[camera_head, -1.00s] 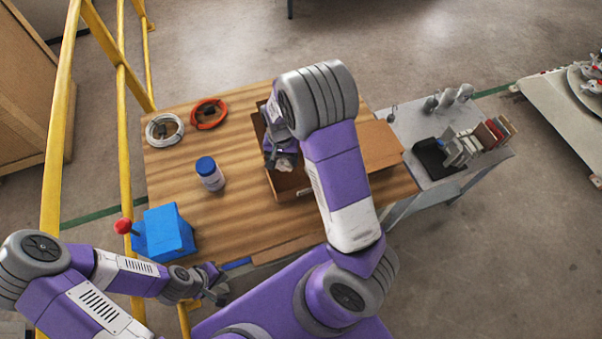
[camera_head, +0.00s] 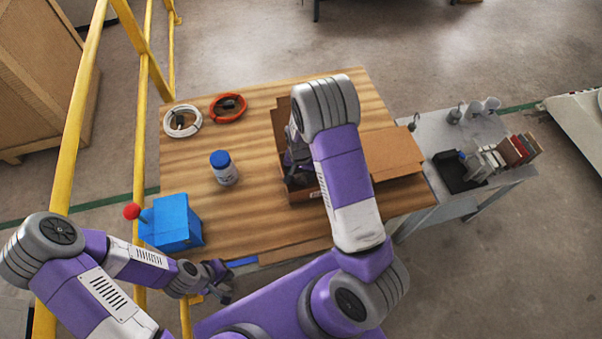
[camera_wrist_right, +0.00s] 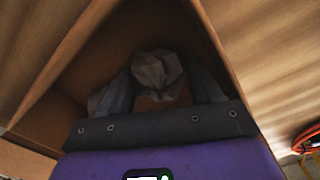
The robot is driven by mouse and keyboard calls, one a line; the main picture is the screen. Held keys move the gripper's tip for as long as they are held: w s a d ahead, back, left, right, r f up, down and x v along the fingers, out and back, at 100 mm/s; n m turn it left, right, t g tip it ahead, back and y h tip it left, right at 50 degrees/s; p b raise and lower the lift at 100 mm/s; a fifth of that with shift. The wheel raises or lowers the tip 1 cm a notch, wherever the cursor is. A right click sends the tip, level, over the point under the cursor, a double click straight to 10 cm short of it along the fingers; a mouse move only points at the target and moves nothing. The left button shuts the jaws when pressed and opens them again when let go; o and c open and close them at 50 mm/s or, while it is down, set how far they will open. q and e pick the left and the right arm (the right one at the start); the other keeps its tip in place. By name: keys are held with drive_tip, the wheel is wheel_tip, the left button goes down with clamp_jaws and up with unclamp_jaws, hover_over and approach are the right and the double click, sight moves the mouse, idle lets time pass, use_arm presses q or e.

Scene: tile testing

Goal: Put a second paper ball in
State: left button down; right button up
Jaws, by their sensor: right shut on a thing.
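The open cardboard box (camera_head: 302,194) sits on the wooden table, partly hidden by my right arm. My right gripper (camera_wrist_right: 155,88) reaches down into the box. In the right wrist view its fingers are shut on a crumpled grey-white paper ball (camera_wrist_right: 157,70) at their tips. Another pale crumpled piece (camera_wrist_right: 95,103) shows beside the left finger, deeper in the box and in shadow. In the head view my right gripper (camera_head: 293,166) is mostly hidden by its arm. My left gripper (camera_head: 220,283) is at the near left edge of the table, with its jaw gap unclear.
The wooden table (camera_head: 260,215) also holds a blue-lidded jar (camera_head: 224,168), a white coil (camera_head: 182,121), an orange coil (camera_head: 228,107) and a blue box with a red knob (camera_head: 171,222). A box flap (camera_head: 385,152) extends right. A grey side table (camera_head: 440,140) adjoins; yellow rails stand left.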

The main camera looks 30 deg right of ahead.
drive_tip(key=shift+f, duration=0.25)
drive_tip(key=o, duration=0.7)
drive_tip(key=shift+r, duration=0.1)
wheel_tip(320, 180, up, 12)
drive_tip(key=p, duration=0.3)
drive_tip(key=shift+r, duration=0.2)
drive_tip(key=shift+f, duration=0.1)
